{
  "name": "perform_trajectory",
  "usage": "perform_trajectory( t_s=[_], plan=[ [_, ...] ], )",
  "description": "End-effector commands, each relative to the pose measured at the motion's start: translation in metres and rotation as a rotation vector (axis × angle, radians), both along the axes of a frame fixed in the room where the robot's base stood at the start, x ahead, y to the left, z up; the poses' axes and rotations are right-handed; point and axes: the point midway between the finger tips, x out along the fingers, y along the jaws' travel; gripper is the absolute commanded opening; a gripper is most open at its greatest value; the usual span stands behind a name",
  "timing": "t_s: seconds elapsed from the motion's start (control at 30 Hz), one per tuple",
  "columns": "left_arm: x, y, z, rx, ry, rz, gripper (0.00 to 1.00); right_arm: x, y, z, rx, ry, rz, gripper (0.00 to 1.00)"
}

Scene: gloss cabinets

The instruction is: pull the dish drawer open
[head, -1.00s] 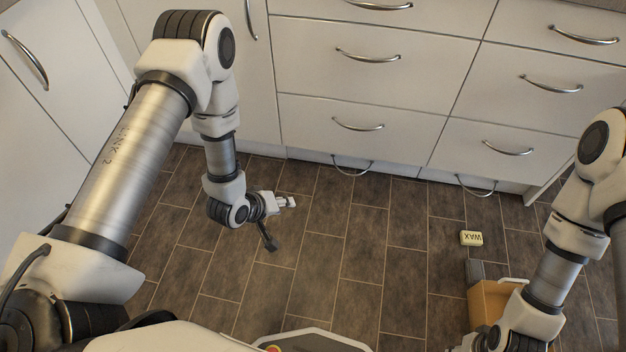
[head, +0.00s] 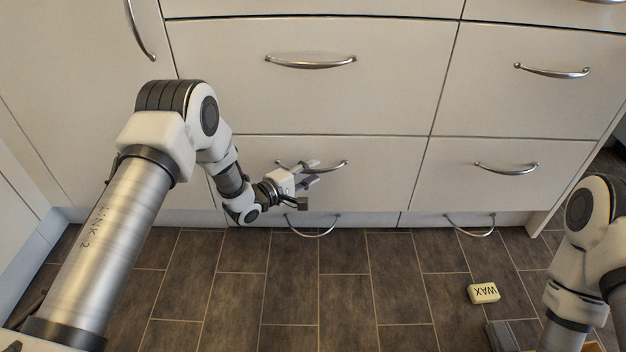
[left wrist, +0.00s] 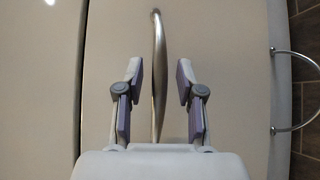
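A white lower drawer front (head: 390,172) with a curved metal handle (head: 338,165) is in front of my left gripper (head: 313,174); it is closed. No label shows which drawer holds dishes. In the left wrist view the same handle (left wrist: 158,50) runs between the two fingers of my left gripper (left wrist: 157,80). The fingers are open, with a gap on each side of the handle. In the head view the gripper hides part of the handle. My right arm shows at the right edge, but its gripper is out of view.
A wider drawer with a handle (head: 310,62) is above, and another drawer (head: 505,180) is to the right. Low bar handles (head: 313,232) (head: 470,230) sit at the plinth.

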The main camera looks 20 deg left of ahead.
Motion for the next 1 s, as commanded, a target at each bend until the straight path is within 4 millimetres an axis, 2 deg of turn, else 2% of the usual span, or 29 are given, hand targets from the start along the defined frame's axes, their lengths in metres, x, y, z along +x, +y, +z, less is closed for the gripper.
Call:
perform_trajectory(
  t_s=[0.03,0.1,0.33,0.43,0.47,1.0],
  plan=[
    [0.0051,-0.0035,-0.0036,0.001,-0.002,-0.002,0.37,0.0004,-0.0001,-0.0066,0.0,-0.001,-0.001,0.4],
    [0.0091,-0.0059,-0.0028,0.002,-0.001,-0.001,0.37,0.0006,-0.0002,-0.0075,0.0,-0.002,-0.002,0.4],
    [0.0102,-0.0062,-0.0012,0.0,0.001,0.0,0.37,0.0008,-0.0002,-0.006,0.0,-0.002,-0.002,0.4],
    [0.0101,-0.0061,-0.0013,0.0,0.001,0.0,0.02,0.0008,-0.0002,-0.0061,0.0,-0.002,-0.002,0.4],
    [0.0101,-0.0061,-0.0013,0.0,0.001,0.0,0.0,0.0007,-0.0002,-0.0061,0.0,-0.002,-0.002,0.4],
    [0.0048,-0.0076,0.0002,0.0,0.002,0.0,0.0,0.0002,0.0,0.002,0.0,-0.001,0.0,0.4]
  ],
)
